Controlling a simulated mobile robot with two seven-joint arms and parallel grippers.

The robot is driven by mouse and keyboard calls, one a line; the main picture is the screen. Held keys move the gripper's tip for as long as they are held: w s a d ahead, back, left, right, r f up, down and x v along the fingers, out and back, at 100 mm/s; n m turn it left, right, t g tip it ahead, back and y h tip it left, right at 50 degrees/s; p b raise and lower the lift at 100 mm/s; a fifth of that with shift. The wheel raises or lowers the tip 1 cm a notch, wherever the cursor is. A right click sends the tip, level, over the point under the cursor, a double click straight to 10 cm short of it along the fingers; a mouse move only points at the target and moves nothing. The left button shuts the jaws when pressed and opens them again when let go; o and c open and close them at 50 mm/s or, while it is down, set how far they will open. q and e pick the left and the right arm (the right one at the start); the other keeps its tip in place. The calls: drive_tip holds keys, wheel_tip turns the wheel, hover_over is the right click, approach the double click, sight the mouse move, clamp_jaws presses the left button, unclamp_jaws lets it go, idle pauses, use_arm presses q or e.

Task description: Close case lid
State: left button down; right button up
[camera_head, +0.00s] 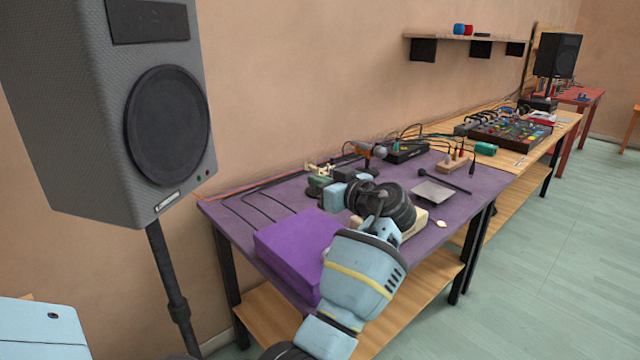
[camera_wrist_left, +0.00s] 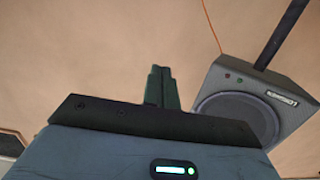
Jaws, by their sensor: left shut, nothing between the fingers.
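A purple case (camera_head: 298,243) lies on the left part of the purple table (camera_head: 480,182). Its top looks flat and its lid appears down, though my arm hides its right end. My left gripper (camera_head: 317,184) is above the table behind the case, pointing left towards the wall, apart from the case. In the left wrist view its dark green fingers (camera_wrist_left: 161,86) are together with nothing between them. The case does not show in that view. My right gripper is not in view.
A large grey speaker (camera_head: 155,110) on a black stand (camera_head: 170,280) stands left of the table; it also shows in the left wrist view (camera_wrist_left: 265,95). Cables, a microphone (camera_head: 372,151) and small gear lie along the table's back. The floor at the right is clear.

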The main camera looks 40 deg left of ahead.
use_arm(q)
drive_tip(key=d+f+y+b, duration=0.1)
drive_tip(key=d+f+b, duration=0.1)
drive_tip(key=f+b, duration=0.1)
drive_tip(key=d+f+y+b, duration=0.2)
drive_tip(key=f+b, duration=0.1)
drive_tip(key=b, duration=0.2)
drive_tip(key=d+f+y+b, duration=0.1)
drive_tip(key=d+f+b, duration=0.1)
drive_tip(key=f+b, duration=0.1)
drive_tip(key=shift+s+d+y+b, duration=0.25)
drive_tip(key=shift+d+y+b, duration=0.05)
drive_tip(key=shift+d+b, duration=0.1)
drive_tip(key=shift+d+f+b, duration=0.2)
drive_tip(key=shift+f+b, duration=0.3)
drive_tip(key=shift+b, duration=0.15)
drive_tip(key=shift+d+f+b, duration=0.2)
drive_tip(key=shift+f+b, duration=0.1)
drive_tip(key=shift+b, duration=0.15)
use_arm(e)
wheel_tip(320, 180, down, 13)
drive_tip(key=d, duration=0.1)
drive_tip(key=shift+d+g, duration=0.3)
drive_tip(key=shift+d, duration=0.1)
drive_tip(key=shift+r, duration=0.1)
use_arm(q)
drive_tip(key=shift+r, duration=0.2)
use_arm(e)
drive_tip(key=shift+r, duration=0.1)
